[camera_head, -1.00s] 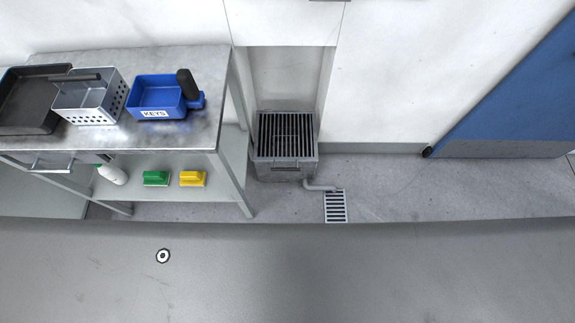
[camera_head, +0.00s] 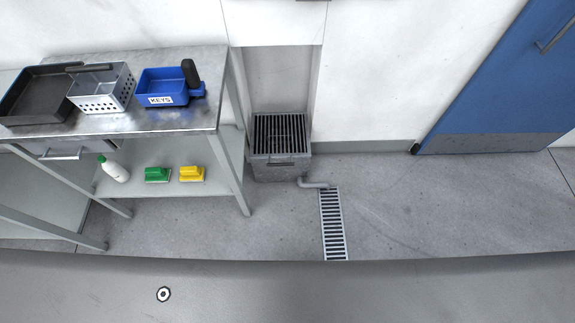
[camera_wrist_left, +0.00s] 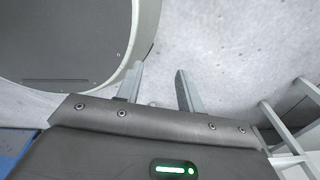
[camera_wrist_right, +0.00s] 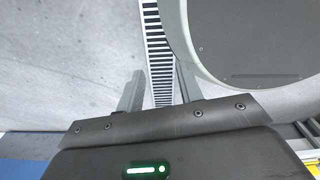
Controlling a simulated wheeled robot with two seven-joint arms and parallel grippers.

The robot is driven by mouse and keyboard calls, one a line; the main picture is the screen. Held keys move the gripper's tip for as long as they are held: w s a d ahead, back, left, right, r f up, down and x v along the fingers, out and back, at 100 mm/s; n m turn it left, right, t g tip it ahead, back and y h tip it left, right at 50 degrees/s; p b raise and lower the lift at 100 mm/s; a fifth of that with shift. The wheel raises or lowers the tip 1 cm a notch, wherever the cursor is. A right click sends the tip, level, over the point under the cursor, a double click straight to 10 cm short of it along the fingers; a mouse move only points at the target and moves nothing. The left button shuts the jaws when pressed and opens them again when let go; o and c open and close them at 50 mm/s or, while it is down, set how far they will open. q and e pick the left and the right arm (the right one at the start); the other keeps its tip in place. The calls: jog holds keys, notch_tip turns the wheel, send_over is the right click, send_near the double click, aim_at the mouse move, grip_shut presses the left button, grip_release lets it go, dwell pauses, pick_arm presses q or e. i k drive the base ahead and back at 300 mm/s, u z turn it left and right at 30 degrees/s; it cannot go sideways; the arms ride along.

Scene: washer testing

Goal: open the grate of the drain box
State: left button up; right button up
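The drain box (camera_head: 281,172) is a grey box standing on the floor against the wall, right of the steel table. Its dark slatted grate (camera_head: 280,128) lies flat over its top and looks shut. A handle shows on its front side. My left gripper (camera_wrist_left: 160,82) is open and empty above bare floor in the left wrist view. My right gripper (camera_wrist_right: 160,88) is open and empty, above the floor drain strip in the right wrist view. Neither gripper shows in the head view, and both are away from the box.
A steel table (camera_head: 185,119) stands left of the box, holding a blue KEYS bin (camera_head: 160,99), a perforated basket and a dark tray. A pipe (camera_head: 317,184) runs from the box to a floor drain strip (camera_head: 333,225). The floor in front is clear. A blue door (camera_head: 490,95) is at right.

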aim_at(261, 114)
jog(key=z, duration=1.4)
jog(key=i, duration=1)
jog(key=u, duration=2.05)
